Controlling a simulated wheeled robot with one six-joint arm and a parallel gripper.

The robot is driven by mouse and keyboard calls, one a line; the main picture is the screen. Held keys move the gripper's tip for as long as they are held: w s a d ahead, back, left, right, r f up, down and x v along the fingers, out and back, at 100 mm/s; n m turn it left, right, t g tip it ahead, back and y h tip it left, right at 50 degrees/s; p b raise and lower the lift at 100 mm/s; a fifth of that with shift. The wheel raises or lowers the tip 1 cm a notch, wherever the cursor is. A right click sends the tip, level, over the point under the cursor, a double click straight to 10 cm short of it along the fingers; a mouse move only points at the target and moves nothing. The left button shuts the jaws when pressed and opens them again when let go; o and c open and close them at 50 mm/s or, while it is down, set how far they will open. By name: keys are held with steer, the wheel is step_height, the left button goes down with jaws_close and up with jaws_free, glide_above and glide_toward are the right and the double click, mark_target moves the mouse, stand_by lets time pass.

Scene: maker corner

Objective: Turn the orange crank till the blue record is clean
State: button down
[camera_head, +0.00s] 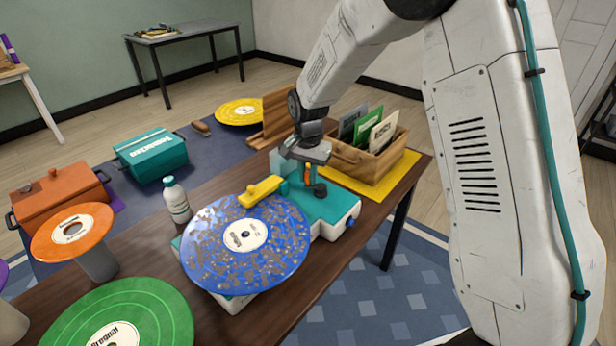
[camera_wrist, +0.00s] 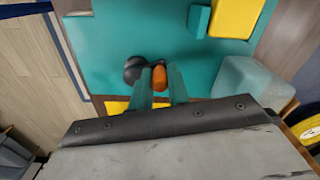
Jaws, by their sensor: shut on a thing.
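The blue record (camera_head: 285,235) lies flat on the teal and white cleaning machine (camera_head: 330,207). Grey-brown patches of dirt are spread over much of its face, around a white label. My gripper (camera_head: 307,180) points down over the machine's far side, behind the record. Its teal fingers are closed around the upright handle of the orange crank (camera_wrist: 159,77), mostly hidden between them. A dark round knob (camera_wrist: 133,67) sits beside the handle in the wrist view. A yellow arm (camera_head: 261,190) reaches over the record's far edge.
A white bottle (camera_head: 177,201) stands left of the machine. An orange record (camera_head: 71,231) on a stand and a green record (camera_head: 128,318) are at the left. A wooden crate of sleeves (camera_head: 371,165) stands on a yellow mat close behind my gripper. The table's right edge is near the machine.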

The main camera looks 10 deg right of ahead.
steer(key=m, duration=0.2)
steer(key=w+d+m, duration=0.1)
steer(key=m, duration=0.2)
steer(key=shift+w+d+r+m, duration=0.1)
steer(key=shift+w+d+m, duration=0.05)
steer(key=shift+w+m, duration=0.15)
steer(key=shift+w+d+m, duration=0.1)
steer(key=shift+d+m, duration=0.15)
steer(key=shift+m, duration=0.6)
steer(key=shift+w+d+m, duration=0.1)
steer(key=shift+d+m, duration=0.15)
steer(key=shift+m, duration=0.55)
steer(key=shift+w+d+m, duration=0.1)
steer(key=shift+d+m, duration=0.15)
steer(key=shift+m, duration=0.6)
steer(key=c, duration=1.3)
jaws_free()
steer(key=shift+s, duration=0.1)
steer(key=shift+c, duration=0.2)
step_height(320, 180, up, 8)
steer(key=shift+d, duration=0.1)
